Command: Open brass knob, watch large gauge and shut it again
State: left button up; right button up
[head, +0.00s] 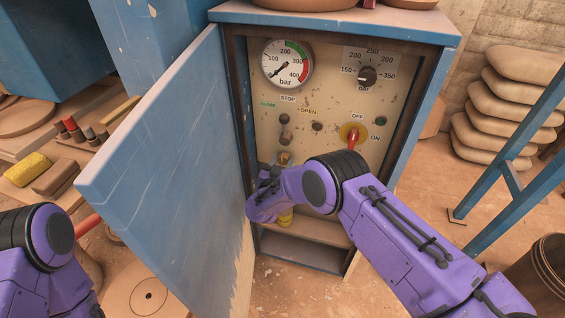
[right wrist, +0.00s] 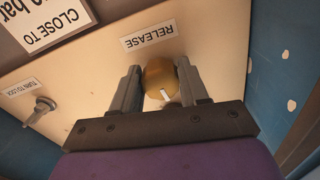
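The brass knob (right wrist: 160,75) sits between the two fingers of my right gripper (right wrist: 159,66) in the right wrist view, beside a RELEASE label that appears upside down. Both fingertips lie close against its sides, and the gripper looks shut on it. In the head view my right gripper (head: 268,176) is at the panel's lower left, largely covered by my own arm. The large gauge (head: 287,63) is at the panel's upper left, marked to 400 bar with green and red bands. Its needle points lower left, near the bottom of the scale. My left gripper is out of view.
The blue cabinet door (head: 165,150) stands open on the left. A black dial (head: 367,75) and a red-handled switch (head: 353,138) are on the panel's right side. A small latch (right wrist: 42,106) is beside a TURN TO LOCK label. Stacked sacks (head: 505,105) stand at the right.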

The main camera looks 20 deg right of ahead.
jog(key=c, duration=0.4)
jog(key=shift+o, duration=0.2)
jog(key=shift+f+m+b, duration=0.15)
jog(key=shift+m+b, duration=0.15)
jog(key=shift+m, duration=0.1)
jog(key=shift+s+m, duration=0.1)
jog(key=shift+m, duration=0.3)
jog(key=o, duration=1)
jog(key=shift+o, duration=0.2)
